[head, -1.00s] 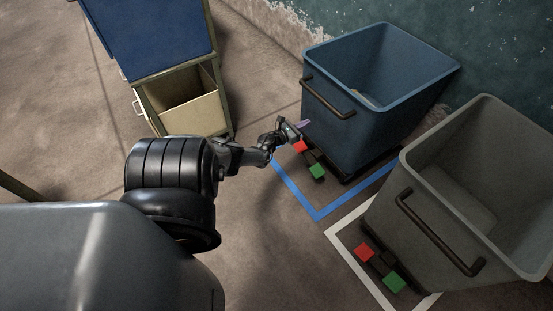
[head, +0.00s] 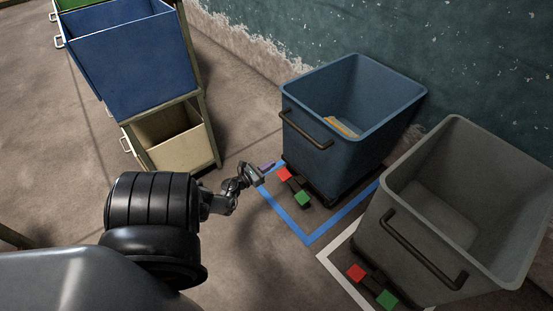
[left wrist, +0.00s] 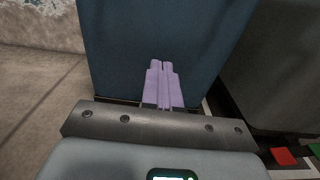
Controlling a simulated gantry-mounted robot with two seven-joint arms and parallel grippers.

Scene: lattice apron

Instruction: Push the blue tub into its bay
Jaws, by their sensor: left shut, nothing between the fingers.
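The blue tub (head: 325,158) stands upright on a dark base by the wall, with a dark handle bar on its near face. The tub hides the outline's far part. My left gripper (head: 267,166) is shut and empty, low by the tub's left near corner. In the left wrist view its purple fingers (left wrist: 164,84) lie together before the tub's blue face (left wrist: 125,45). I cannot tell whether they touch it. My right gripper is not in view.
A grey tub (head: 405,233) stands close on the right in a white outline (head: 335,266). Red (head: 284,174) and green (head: 302,198) pedals stick out below the blue tub. A rack with a blue bin (head: 140,65) and a cream bin (head: 170,139) stands left. Floor between is clear.

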